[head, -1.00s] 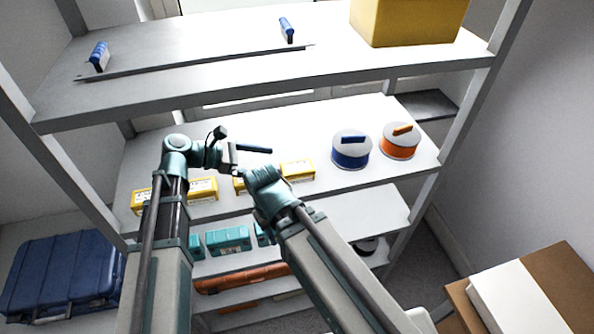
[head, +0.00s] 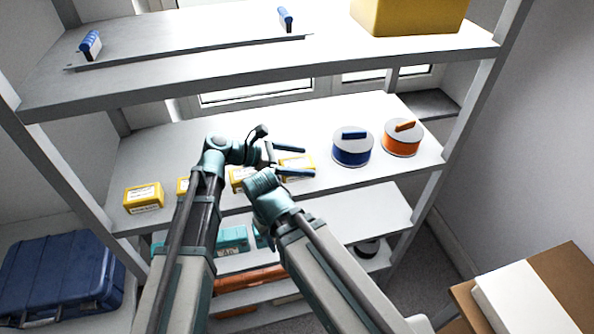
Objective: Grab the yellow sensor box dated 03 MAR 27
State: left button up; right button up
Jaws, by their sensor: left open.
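Several yellow sensor boxes with white labels stand in a row on the middle shelf: one at the far left (head: 143,199), one partly behind my left arm (head: 182,187), one behind my arms (head: 238,179) and one at the right (head: 299,161). The label print is too small to read, so I cannot tell which is dated 03 MAR 27. My left gripper (head: 309,161) is open, its two blue fingers apart and overlapping the rightmost box in the picture. I cannot tell if they touch it. My right arm shows, but its gripper does not.
A blue round container (head: 352,150) and an orange one (head: 401,141) stand right of the boxes on the shelf (head: 330,190). Teal boxes (head: 232,240) sit on the shelf below. The upper shelf (head: 200,72) overhangs behind. A blue case (head: 60,275) lies at lower left.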

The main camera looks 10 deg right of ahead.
aim_at(306, 161)
pick_arm(q)
jog(key=shift+x, duration=1)
jog(key=c, duration=1.5)
jog(key=shift+r, duration=0.15)
notch_tip(306, 161, up, 10)
jog(key=p, duration=0.9)
jog(key=shift+p, duration=0.4)
